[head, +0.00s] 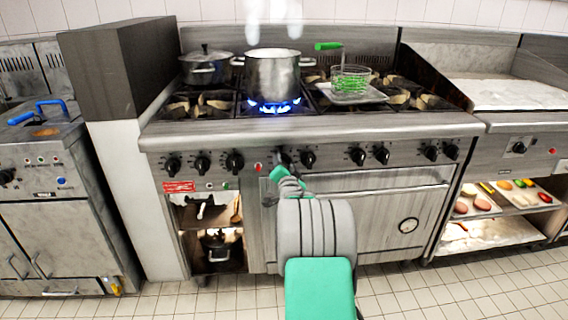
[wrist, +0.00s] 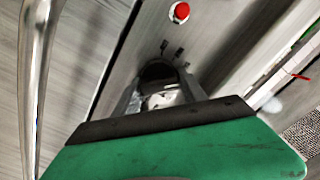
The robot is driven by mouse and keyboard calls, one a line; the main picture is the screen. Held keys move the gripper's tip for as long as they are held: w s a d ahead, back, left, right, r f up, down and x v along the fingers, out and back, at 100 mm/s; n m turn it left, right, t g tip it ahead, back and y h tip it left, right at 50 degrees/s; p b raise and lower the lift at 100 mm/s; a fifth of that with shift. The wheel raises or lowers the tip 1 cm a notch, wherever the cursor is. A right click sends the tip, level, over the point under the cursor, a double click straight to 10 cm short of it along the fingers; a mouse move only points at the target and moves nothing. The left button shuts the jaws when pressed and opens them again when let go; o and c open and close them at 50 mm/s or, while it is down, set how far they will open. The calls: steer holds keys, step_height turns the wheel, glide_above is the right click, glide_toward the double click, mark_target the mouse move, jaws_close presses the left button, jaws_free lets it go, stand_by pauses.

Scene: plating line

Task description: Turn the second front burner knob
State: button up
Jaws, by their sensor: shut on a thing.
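A row of black burner knobs runs along the range's front panel. My gripper (head: 279,172) reaches up to the knob (head: 284,158) just right of the red button, and hides part of it. In the wrist view my gripper's fingers (wrist: 160,90) are shut on that dark knob (wrist: 157,72), one on each side. Its pointer angle cannot be made out. The neighbouring knob (head: 308,158) to its right is free. Blue flame (head: 274,105) burns under a steaming steel pot (head: 272,76) on the range.
The red button (head: 258,167) also shows in the wrist view (wrist: 179,12), close to the fingers. The oven handle (head: 375,187) runs below the panel. A green-handled basket (head: 349,80) stands on the range beside the steel pot, and a lidded pot (head: 206,70) stands at the back left.

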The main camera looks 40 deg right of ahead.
steer(key=shift+f+m, duration=0.1)
steer(key=shift+m, duration=0.3)
steer(key=m+b, duration=0.2)
steer(key=m, duration=0.1)
steer(key=shift+f+m, duration=0.15)
steer(key=shift+m, duration=0.15)
steer(key=shift+m+b, duration=0.7)
steer(key=shift+m, duration=1.6)
steer(key=o, duration=1.3)
steer(key=shift+s, duration=0.1)
steer(key=p+v, duration=0.1)
steer(key=v, duration=0.6)
steer(key=shift+s+a, duration=0.2)
steer(key=shift+s, duration=0.1)
